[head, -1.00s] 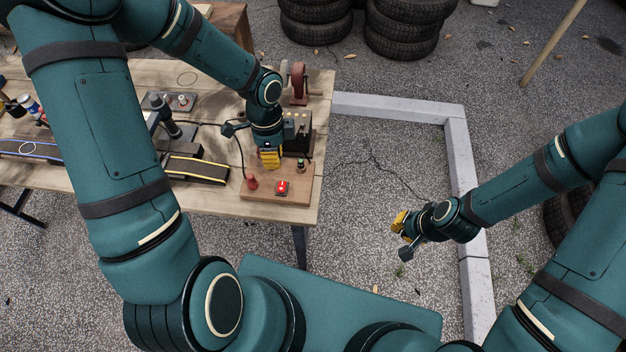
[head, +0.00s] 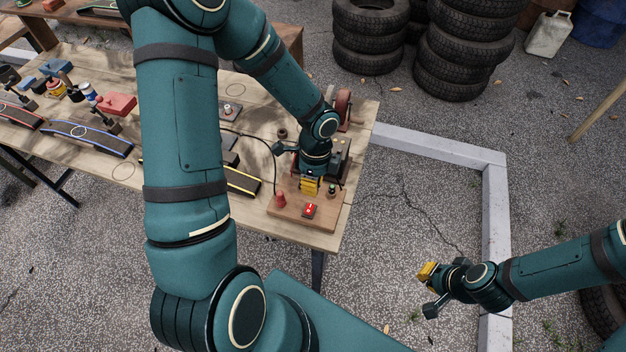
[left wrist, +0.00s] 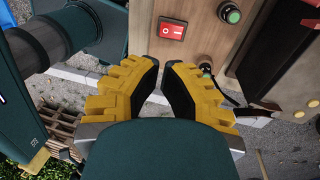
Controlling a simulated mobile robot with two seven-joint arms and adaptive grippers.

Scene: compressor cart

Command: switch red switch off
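The red switch (head: 310,210) is a small red rocker on the front of a wooden board (head: 290,213) at the table's right end. In the left wrist view the red switch (left wrist: 172,29) lies beyond my fingertips, at the top middle. My left gripper (head: 311,187) hangs over the board just behind the switch, apart from it. In the left wrist view its yellow fingers with black pads (left wrist: 160,75) show a narrow gap with nothing between them. My right gripper (head: 427,272) is over the ground, away from the table; its fingers are too small to read.
A red knob (head: 280,200) stands left of the switch, and a green button (head: 332,190) is at its right; the button also shows in the left wrist view (left wrist: 230,13). A dark machine sits behind my left gripper. Several ramps lie leftward on the table (head: 120,172). Tyres (head: 450,60) are stacked behind.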

